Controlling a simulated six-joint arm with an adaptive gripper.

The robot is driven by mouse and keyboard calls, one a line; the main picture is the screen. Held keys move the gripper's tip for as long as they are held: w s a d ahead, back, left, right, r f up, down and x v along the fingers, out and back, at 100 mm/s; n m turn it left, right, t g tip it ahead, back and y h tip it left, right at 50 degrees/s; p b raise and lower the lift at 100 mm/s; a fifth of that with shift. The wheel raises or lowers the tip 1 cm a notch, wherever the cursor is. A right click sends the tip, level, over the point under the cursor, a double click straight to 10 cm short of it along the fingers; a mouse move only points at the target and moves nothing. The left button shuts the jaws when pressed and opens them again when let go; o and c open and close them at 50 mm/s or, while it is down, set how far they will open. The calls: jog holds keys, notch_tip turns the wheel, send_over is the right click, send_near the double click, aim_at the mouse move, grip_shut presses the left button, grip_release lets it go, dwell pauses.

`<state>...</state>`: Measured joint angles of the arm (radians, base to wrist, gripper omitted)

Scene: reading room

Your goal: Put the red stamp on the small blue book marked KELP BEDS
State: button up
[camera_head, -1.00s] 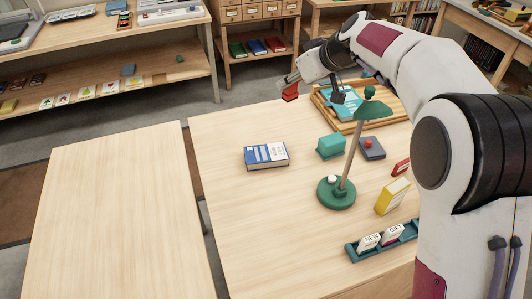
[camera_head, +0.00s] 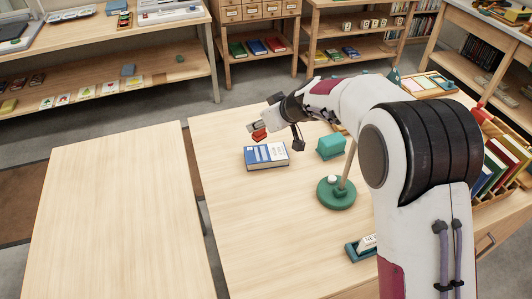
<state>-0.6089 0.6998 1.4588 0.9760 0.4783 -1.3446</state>
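The blue book (camera_head: 266,157) lies on the light wooden table, with a white label panel on its cover; its lettering is too small to read. The red stamp (camera_head: 259,136) is at the end of my gripper (camera_head: 256,131), which appears shut on it. The stamp overlaps the book's far left part in this view. Whether it touches the cover or hangs just above it, I cannot tell. My arm reaches in from the right and hides much of the table's right side.
A green lamp base (camera_head: 336,192) and a teal block (camera_head: 330,146) stand right of the book. A teal tray (camera_head: 361,249) with a white piece is at the front. A crate of books (camera_head: 500,165) is at right. The table's left part is clear.

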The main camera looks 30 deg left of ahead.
aim_at(262, 139)
jog(key=shift+f, duration=0.15)
jog(key=shift+f, duration=3)
jog(key=shift+f, duration=1.85)
jog(key=shift+f, duration=0.1)
jog(key=o, duration=1.1)
jog(key=shift+o, duration=0.2)
